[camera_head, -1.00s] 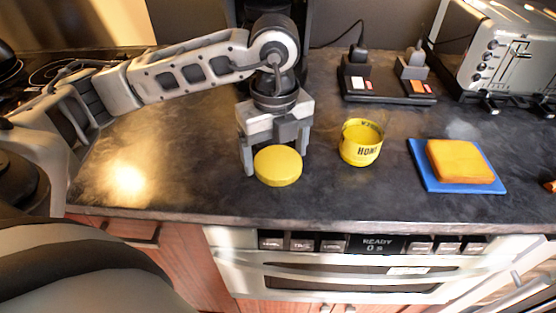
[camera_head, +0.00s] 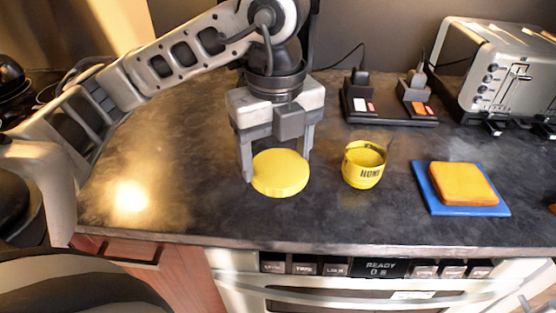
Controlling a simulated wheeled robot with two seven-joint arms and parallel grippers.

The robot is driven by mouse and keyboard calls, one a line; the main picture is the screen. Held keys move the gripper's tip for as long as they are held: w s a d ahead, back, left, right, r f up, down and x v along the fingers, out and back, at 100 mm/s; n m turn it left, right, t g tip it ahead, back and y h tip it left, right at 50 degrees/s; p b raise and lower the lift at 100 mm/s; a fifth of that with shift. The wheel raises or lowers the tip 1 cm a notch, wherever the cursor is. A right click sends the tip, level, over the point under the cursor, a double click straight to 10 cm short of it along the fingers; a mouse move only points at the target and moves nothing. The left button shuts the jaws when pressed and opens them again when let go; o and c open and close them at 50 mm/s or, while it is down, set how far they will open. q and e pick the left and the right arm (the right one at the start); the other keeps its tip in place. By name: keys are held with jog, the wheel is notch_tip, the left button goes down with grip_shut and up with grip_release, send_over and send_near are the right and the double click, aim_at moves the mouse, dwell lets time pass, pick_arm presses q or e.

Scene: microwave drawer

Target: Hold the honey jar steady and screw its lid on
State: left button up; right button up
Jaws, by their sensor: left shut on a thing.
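The honey jar (camera_head: 364,166) is a small yellow cup with dark lettering. It stands upright and open on the dark counter, right of my left gripper. The round yellow lid (camera_head: 280,174) is between the fingers of my left gripper (camera_head: 277,172), which points down and is shut on it. The lid looks level and appears a little above the counter; its underside is hidden. The jar and lid are apart. My right gripper is not in view.
A yellow block (camera_head: 461,184) lies on a blue board (camera_head: 433,199) to the right. A dark stand (camera_head: 388,107) is behind the jar, and a silver toaster (camera_head: 505,75) stands at the back right. The counter (camera_head: 330,215) in front of the jar is clear.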

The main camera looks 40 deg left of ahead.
pick_arm(q)
jog(key=s+d+r, duration=0.4)
jog(key=s, duration=0.4)
jog(key=shift+s+d+r, duration=0.15)
jog(key=shift+d+r, duration=0.25)
